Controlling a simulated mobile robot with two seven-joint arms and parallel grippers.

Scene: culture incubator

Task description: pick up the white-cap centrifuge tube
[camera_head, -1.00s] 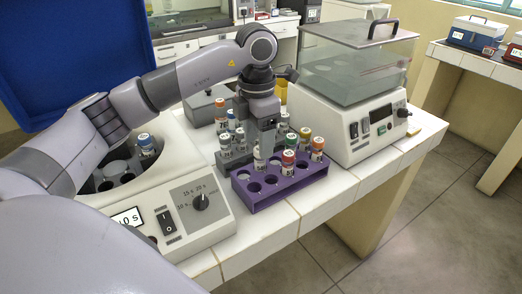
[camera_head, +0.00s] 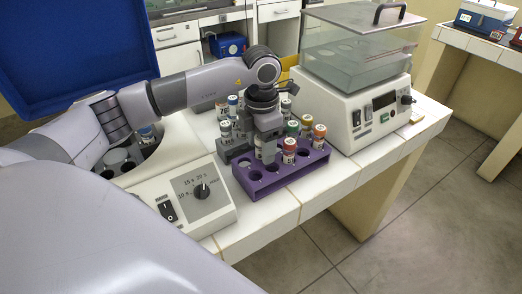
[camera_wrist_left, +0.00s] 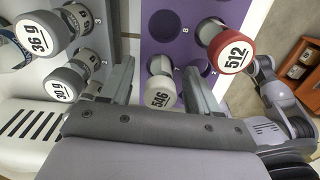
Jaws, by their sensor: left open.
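The white-cap centrifuge tube (camera_wrist_left: 161,90), its cap marked 546, stands in the purple rack (camera_head: 268,188). In the left wrist view it lies between the two fingers of my left gripper (camera_wrist_left: 160,84), with a gap visible on both sides. The gripper is open, pointing down over the rack. In the head view my left gripper (camera_head: 267,155) hides most of this tube. A red-cap tube (camera_wrist_left: 228,50) marked 512 stands just right of the right finger.
Green- and orange-cap tubes (camera_head: 318,138) stand in the same rack. A grey rack (camera_head: 233,150) with several tubes is close behind on the left. A centrifuge (camera_head: 205,205) stands at left, a water bath (camera_head: 362,110) at right. The tiled bench front is clear.

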